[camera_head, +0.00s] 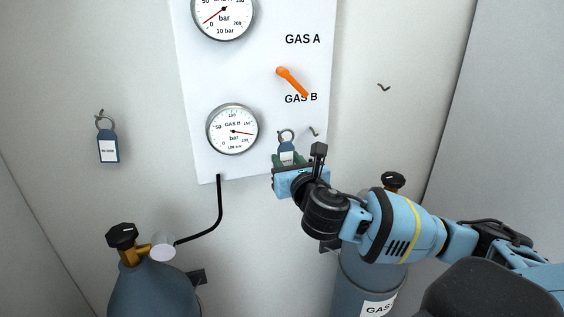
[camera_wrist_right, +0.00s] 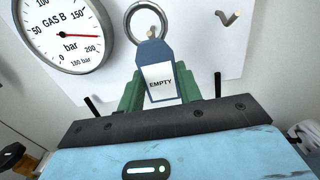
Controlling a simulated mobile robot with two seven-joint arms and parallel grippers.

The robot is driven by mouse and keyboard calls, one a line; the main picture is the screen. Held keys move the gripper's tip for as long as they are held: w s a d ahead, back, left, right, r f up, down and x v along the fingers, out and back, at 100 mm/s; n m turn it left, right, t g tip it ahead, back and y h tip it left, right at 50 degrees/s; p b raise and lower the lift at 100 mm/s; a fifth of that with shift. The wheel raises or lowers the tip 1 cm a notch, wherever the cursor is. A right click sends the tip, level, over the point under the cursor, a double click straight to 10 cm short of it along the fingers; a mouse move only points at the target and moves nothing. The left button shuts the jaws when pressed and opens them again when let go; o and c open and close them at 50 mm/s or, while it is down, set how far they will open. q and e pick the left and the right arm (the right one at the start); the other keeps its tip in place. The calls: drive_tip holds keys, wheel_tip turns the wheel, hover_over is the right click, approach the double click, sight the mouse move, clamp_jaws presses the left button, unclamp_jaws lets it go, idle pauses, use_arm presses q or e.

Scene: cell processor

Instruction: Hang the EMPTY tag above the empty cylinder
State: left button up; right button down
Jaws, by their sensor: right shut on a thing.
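The blue EMPTY tag (camera_head: 287,147) with a white label and metal ring is at the panel's lower right. In the right wrist view the tag (camera_wrist_right: 159,82) is upright between the green fingers of my right gripper (camera_wrist_right: 160,92), which is shut on it. A small tan piece shows inside the ring; I cannot tell whether the ring is around a hook. My right gripper also shows in the head view (camera_head: 287,160). The left cylinder (camera_head: 152,290) and right cylinder (camera_head: 372,280) stand below; the right one's label reads "GAS", the rest cut off. My left gripper is out of view.
A bare hook (camera_head: 383,87) is on the wall above the right cylinder. Another hook (camera_head: 314,131) is on the panel (camera_head: 315,70). A second blue tag (camera_head: 108,148) hangs at left. The upper gauge (camera_head: 222,12) reads low; the GAS B gauge (camera_head: 232,129) reads high. An orange lever (camera_head: 291,81) points toward GAS B.

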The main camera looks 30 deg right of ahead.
drive_tip(key=shift+s, duration=0.15)
drive_tip(key=shift+v, duration=2.9)
